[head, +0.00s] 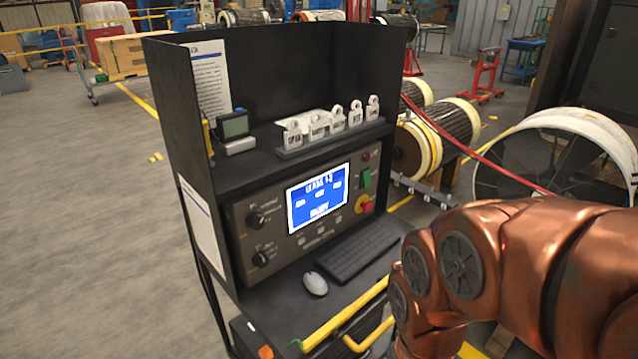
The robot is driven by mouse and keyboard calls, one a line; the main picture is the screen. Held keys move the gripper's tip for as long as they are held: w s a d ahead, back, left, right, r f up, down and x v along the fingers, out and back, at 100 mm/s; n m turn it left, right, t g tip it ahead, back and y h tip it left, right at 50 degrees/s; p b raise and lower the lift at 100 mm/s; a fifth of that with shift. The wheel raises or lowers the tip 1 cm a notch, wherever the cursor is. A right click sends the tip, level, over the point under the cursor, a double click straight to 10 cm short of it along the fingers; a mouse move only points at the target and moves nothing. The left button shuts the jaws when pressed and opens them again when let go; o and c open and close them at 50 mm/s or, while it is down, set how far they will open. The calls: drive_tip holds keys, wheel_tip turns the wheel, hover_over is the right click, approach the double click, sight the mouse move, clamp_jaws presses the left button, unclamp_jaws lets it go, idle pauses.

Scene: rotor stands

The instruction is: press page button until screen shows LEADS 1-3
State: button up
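The blue screen (318,198) sits in the grey control panel (270,205) of a black console. Its top line looks like LEADS followed by digits that seem to be 1-3, but the small text is not sharp enough to be sure. Smaller labels and a larger lower line show under it. A row of small pale buttons (320,230) runs below the screen; their labels are too small to read, so I cannot tell which is the page button. My copper-coloured arm fills the lower right. My gripper is not in view.
Two dark knobs (257,217) are left of the screen; a green switch (366,178) and red stop button (365,205) are right. A keyboard (358,257) and mouse (314,284) lie on the shelf. A yellow rail (345,315) runs along the front. Tagged clamps (337,118) stand above.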

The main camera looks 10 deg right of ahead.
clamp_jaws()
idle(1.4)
